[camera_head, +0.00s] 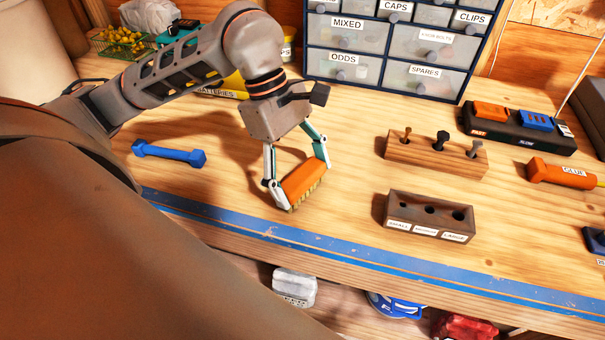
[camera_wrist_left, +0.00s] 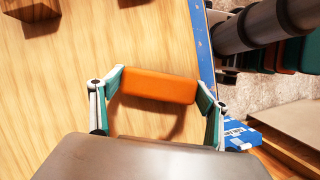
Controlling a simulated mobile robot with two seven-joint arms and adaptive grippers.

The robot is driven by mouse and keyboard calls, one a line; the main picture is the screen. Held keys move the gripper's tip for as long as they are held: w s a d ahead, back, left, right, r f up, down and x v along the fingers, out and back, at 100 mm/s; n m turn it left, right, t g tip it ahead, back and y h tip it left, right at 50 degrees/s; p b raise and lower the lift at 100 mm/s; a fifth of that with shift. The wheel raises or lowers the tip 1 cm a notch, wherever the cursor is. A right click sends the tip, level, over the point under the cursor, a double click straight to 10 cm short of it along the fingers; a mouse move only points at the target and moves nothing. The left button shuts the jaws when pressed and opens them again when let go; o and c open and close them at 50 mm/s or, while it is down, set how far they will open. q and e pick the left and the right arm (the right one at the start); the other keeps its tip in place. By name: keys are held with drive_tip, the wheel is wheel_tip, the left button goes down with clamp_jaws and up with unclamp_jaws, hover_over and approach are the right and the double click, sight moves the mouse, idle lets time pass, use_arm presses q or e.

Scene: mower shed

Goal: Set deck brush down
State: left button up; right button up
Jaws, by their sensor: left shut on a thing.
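The deck brush (camera_head: 303,184) has an orange block with tan bristles below. It is between the fingers of my left gripper (camera_head: 296,178), which is shut on it, near the blue front edge of the bench. In the left wrist view, the orange block (camera_wrist_left: 158,86) spans the gap between the fingertips of the left gripper (camera_wrist_left: 161,88). The bristles are at or just above the wood; I cannot tell if they touch it. My right gripper is in neither view.
A blue dumbbell-shaped piece (camera_head: 168,153) lies left of the brush. A dark holed block (camera_head: 428,216) and a wooden peg block (camera_head: 435,154) stand to the right. A drawer cabinet (camera_head: 396,45) is behind. Bare wood (camera_head: 345,195) lies between brush and blocks.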

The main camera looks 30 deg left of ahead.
use_arm(q)
drive_tip(key=shift+f, duration=0.15)
drive_tip(key=o, duration=1.1)
drive_tip(key=shift+r, duration=0.3)
drive_tip(key=v, duration=1.1)
drive_tip(key=shift+a+r, duration=0.15)
drive_tip(key=shift+r, duration=0.2)
drive_tip(key=shift+s, duration=0.1)
